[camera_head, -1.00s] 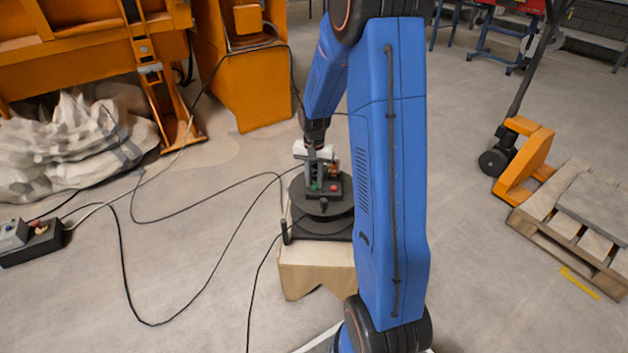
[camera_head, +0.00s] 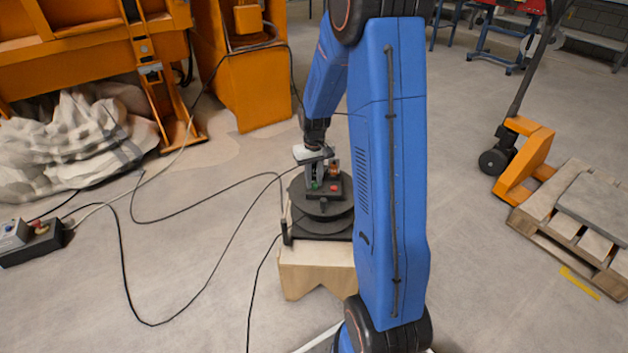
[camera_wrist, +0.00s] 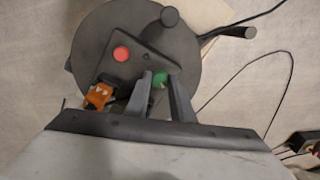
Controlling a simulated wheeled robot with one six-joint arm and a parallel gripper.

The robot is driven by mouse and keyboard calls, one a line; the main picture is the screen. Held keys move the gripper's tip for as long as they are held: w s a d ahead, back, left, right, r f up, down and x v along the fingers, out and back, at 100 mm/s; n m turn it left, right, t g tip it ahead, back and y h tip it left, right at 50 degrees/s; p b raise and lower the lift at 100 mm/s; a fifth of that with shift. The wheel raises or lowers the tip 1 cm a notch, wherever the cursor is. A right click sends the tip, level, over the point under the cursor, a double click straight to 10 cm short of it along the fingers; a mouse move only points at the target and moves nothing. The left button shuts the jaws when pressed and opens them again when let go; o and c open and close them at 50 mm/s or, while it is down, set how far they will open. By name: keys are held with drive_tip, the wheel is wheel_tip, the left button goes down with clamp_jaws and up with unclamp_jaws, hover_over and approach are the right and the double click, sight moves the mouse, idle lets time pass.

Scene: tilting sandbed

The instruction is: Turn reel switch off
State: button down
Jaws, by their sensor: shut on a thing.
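The reel (camera_head: 330,226) is a dark round drum on a wooden stand. Its switch panel (camera_head: 347,188) carries a red button (camera_head: 335,188) and a green button (camera_head: 316,185). In the wrist view the red button (camera_wrist: 121,54) is clear of the fingers and the green button (camera_wrist: 160,79) shows between the fingertips. An orange-and-black part (camera_wrist: 98,96) sits left of the fingers. My gripper (camera_head: 314,184) is low over the panel. In the wrist view my gripper (camera_wrist: 158,84) appears shut on the green button; the exact contact is partly hidden.
A dark upright knob (camera_wrist: 169,16) and a crank-like handle (camera_wrist: 228,32) stand on the reel near the panel. Black cables (camera_head: 215,190) run over the floor on the left. A pallet (camera_head: 580,220) is at the right. Open floor lies between.

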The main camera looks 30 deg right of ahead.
sight(314, 183)
idle(0.3)
drive_tip(key=c, duration=1.5)
unclamp_jaws()
drive_tip(key=shift+c, duration=0.2)
wheel_tip(314, 183, up, 17)
drive_tip(key=shift+r, duration=0.2)
